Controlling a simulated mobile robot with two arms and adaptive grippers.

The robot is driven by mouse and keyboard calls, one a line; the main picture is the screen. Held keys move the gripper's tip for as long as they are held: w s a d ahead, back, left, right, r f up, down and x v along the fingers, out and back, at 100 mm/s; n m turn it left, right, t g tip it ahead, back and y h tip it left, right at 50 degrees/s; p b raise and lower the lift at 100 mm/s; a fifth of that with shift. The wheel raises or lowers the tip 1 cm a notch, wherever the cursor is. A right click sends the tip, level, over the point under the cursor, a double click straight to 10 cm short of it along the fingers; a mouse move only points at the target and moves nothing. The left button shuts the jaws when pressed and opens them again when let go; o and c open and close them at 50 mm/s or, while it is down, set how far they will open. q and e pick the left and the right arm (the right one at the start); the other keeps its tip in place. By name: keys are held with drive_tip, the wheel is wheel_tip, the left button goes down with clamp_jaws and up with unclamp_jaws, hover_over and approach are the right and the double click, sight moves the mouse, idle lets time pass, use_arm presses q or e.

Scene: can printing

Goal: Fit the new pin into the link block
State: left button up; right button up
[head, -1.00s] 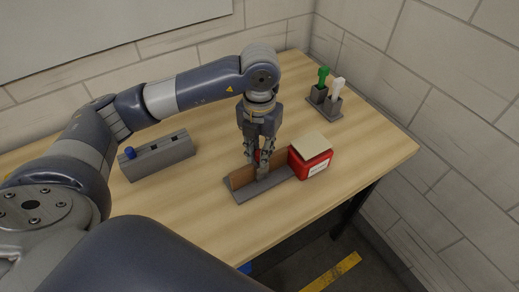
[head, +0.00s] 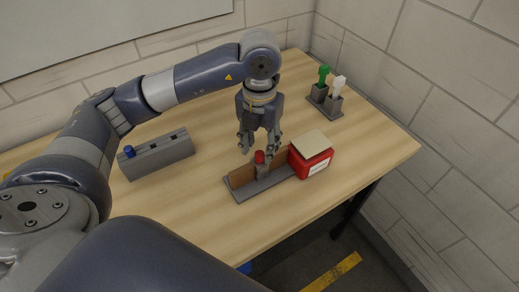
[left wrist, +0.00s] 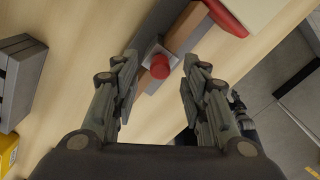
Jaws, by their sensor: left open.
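A red-headed pin (head: 259,156) stands upright in the small grey link block (head: 262,172), between brown bars on a grey base. In the left wrist view the red head (left wrist: 160,68) sits between my fingers, seen from above, with the grey block (left wrist: 151,49) around it. My left gripper (head: 258,150) is open just above the pin; in the wrist view its fingers (left wrist: 160,62) are apart on either side of the red head, touching nothing visible. How deep the pin sits is hidden. My right gripper is not in view.
A red box with a beige lid (head: 311,162) stands at the right end of the base. A grey rack (head: 165,158) with a blue pin (head: 129,152) is at left. Green (head: 323,75) and white (head: 338,83) items stand in holders at the back right. The table between is clear.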

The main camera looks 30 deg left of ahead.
use_arm(q)
wheel_tip(320, 180, up, 9)
drive_tip(key=shift+r, duration=0.15)
idle(0.6)
drive_tip(key=shift+s, duration=0.1)
